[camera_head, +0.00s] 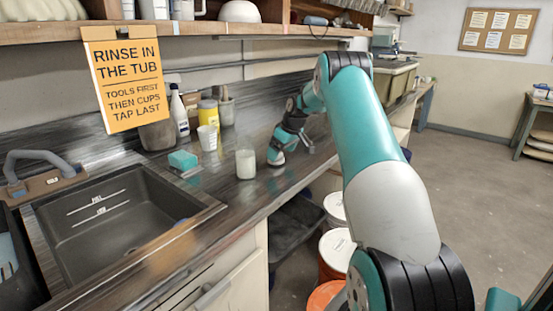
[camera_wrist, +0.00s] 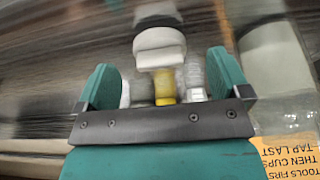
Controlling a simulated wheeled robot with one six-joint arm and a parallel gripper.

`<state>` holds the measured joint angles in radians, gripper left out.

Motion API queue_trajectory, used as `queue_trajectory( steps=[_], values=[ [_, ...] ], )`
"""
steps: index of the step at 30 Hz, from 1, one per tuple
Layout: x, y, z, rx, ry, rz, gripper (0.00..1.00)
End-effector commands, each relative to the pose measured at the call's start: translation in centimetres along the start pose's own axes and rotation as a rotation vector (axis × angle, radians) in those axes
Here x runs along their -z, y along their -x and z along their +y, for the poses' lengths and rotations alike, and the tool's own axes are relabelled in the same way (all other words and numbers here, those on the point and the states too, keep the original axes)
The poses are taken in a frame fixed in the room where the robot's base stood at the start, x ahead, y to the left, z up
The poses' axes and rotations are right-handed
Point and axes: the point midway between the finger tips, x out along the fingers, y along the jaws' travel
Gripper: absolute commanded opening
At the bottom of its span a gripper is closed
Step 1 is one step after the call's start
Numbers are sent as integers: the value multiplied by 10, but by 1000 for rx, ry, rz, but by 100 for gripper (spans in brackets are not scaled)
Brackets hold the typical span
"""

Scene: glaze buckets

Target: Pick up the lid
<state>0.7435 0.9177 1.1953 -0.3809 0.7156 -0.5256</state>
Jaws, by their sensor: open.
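My gripper (camera_head: 290,150) is low over the counter, just right of the frosted jar. In the wrist view its two teal fingers (camera_wrist: 164,82) stand wide apart, with nothing gripped. A white round piece with a narrower knob-like end, which looks like the lid (camera_wrist: 160,40), lies in line with the gap between the fingers and has a dark area at its edge. I cannot tell how far it is from the fingers. In the head view a pale patch shows at the gripper, but the lid is not clear there. The wrist view is blurred and upside down.
The frosted jar (camera_head: 246,164) stands close left of my gripper. A white cup (camera_head: 207,138), yellow container (camera_head: 209,112) and bottle (camera_head: 180,112) stand behind. The sink (camera_head: 120,215) is at the left. Lidded buckets (camera_head: 337,248) stand on the floor below the counter edge.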

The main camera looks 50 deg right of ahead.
Motion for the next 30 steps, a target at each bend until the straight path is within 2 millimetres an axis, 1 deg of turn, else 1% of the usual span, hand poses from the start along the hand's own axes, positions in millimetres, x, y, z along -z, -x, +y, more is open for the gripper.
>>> queue_trajectory(
  steps=[3,6,9,14,15,20,21,22,30],
  values=[
    [1,-19,1,3,-1,-3,94],
    [1,-30,1,1,-1,-2,94],
    [1,-35,2,0,-1,-1,94],
    [1,-35,1,0,-1,-1,94],
    [1,-35,1,0,-1,-1,92],
    [1,-35,1,0,-1,-1,55],
    [1,-35,1,0,-1,-1,46],
    [1,-35,1,0,-1,-1,42],
    [1,-35,1,0,-1,-1,42]
  ],
)
